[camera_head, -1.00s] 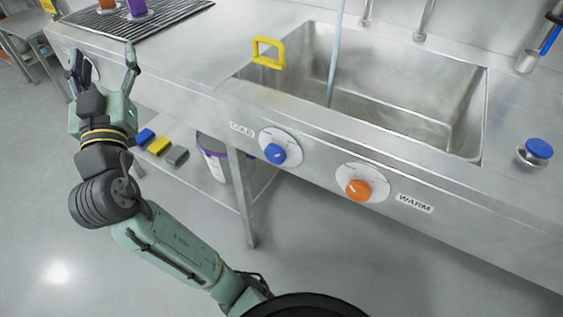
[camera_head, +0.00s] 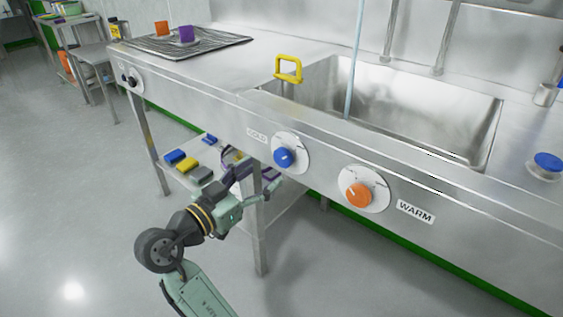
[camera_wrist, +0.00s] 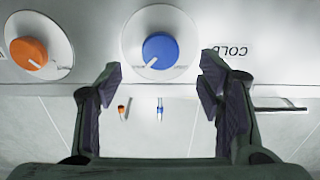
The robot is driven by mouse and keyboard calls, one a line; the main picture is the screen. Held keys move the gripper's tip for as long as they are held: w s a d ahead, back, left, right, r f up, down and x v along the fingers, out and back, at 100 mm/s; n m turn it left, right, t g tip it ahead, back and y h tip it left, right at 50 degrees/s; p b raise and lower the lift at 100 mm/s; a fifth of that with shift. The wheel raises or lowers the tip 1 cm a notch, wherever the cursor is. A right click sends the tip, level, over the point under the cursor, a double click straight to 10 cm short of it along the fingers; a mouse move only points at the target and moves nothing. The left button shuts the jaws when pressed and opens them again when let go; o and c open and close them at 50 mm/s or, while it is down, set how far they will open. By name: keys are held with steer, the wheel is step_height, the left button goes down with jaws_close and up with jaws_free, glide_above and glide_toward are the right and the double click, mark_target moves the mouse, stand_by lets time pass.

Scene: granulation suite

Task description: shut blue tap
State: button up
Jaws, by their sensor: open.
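The blue tap knob (camera_head: 284,157) sits on a white round dial on the sink's front panel, beside the COLD label (camera_head: 256,135). A stream of water (camera_head: 355,60) runs down into the sink basin (camera_head: 420,110). My gripper (camera_head: 262,182) is open and empty, below and to the left of the blue knob in the head view. In the wrist view the blue knob (camera_wrist: 160,50) lies ahead between the open fingers of my gripper (camera_wrist: 160,85), apart from them. A pale pointer line shows on the knob.
The orange knob (camera_head: 358,195) with the WARM label (camera_head: 415,212) is close by to the right. A yellow handle-shaped thing (camera_head: 288,68) stands at the basin's left rim. A lower shelf with blue, yellow and grey blocks (camera_head: 187,164) is left of my gripper.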

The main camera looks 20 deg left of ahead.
mark_target(281, 160)
steer(key=x, duration=0.7)
steer(key=shift+w+d+p, duration=0.1)
steer(key=shift+w+p, duration=0.15)
steer(key=shift+p, duration=0.15)
steer(key=shift+c, duration=0.2)
steer(key=c, duration=1.1)
